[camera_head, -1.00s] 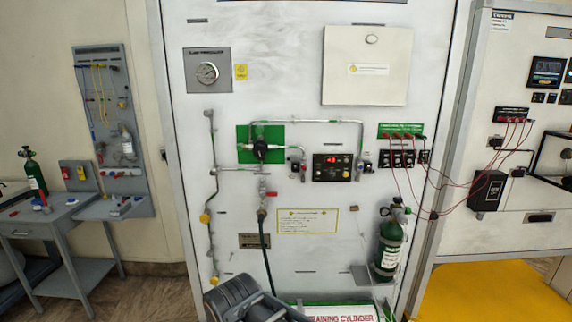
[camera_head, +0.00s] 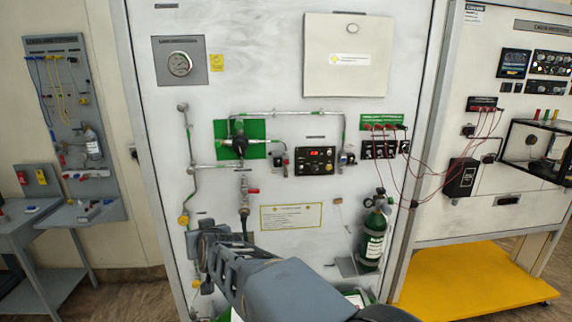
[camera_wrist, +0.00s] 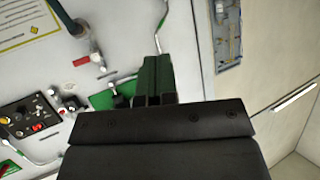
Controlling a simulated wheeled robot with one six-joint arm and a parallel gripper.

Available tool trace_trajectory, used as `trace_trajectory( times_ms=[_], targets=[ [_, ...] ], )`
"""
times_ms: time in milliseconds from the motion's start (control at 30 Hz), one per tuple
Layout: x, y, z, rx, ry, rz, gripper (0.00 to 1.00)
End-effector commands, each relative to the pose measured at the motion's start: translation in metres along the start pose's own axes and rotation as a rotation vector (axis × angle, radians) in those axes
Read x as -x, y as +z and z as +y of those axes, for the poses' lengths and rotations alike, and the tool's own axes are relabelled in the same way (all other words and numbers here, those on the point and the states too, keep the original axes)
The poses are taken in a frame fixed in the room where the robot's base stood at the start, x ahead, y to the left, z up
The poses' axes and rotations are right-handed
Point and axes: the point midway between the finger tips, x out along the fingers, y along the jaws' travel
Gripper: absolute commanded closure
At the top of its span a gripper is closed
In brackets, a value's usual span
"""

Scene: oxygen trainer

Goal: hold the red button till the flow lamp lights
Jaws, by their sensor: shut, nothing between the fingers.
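A small black control panel (camera_head: 302,168) with a glowing red display (camera_head: 315,152) and several small knobs or buttons is on the upright white board. In the wrist view the panel (camera_wrist: 17,106) lies at the left edge, with a red spot (camera_wrist: 37,127) on it. I cannot tell for sure which control is the red button or which is the flow lamp. My gripper (camera_head: 203,240) is in front of the board, low and left of the panel, apart from it. In the wrist view its fingers (camera_wrist: 155,72) are shut with nothing between them.
Pipes and a red-handled valve (camera_head: 245,191) stand out from the board above my gripper. Red cables (camera_head: 412,180) droop between the board and the right-hand bench. A grey table (camera_head: 30,222) stands at the left.

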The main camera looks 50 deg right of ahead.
Motion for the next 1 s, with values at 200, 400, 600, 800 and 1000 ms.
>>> trace_trajectory(
  times_ms=[200, 400, 600, 800, 1000],
  targets=[
    [-0.028, -0.084, 0.108, -0.088, 0.344, 0.481, 1.00],
    [-0.006, -0.113, 0.194, -0.089, 0.688, 0.785, 1.00],
    [0.020, -0.117, 0.236, -0.063, 0.914, 0.939, 1.00],
    [0.030, -0.117, 0.248, -0.052, 0.994, 0.989, 1.00],
    [0.031, -0.117, 0.249, -0.051, 0.997, 0.991, 1.00]
  ],
)
